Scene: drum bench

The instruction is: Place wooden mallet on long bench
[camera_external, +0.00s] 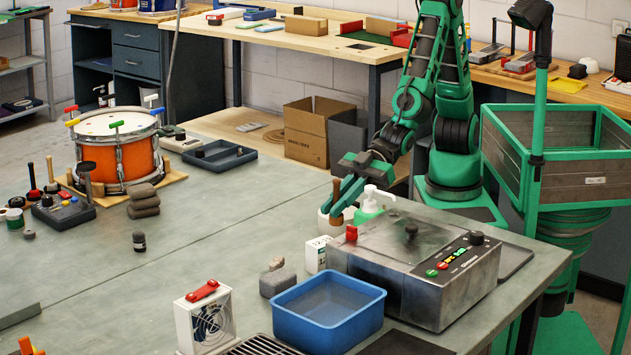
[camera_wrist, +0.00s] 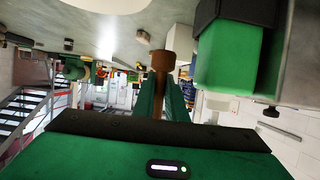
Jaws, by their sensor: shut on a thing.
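My gripper (camera_external: 343,197) is shut on the wooden mallet (camera_external: 336,219), a brown piece with a short handle end sticking up above the fingers. It is held over the right part of the large grey-topped bench (camera_external: 235,215), left of a white pump bottle. In the wrist view the mallet's brown end (camera_wrist: 162,60) shows beyond the green fingers (camera_wrist: 163,98); the fingers hide part of it. A light wooden bench (camera_external: 300,40) stands along the back wall. I cannot tell from the pictures which bench is the long one.
Near the gripper are the pump bottle (camera_external: 375,197), a metal machine (camera_external: 415,262), a small white box (camera_external: 316,254) and a blue basin (camera_external: 327,310). An orange drum (camera_external: 117,150) and stacked grey stones (camera_external: 144,202) are farther left. The grey bench's middle is mostly clear.

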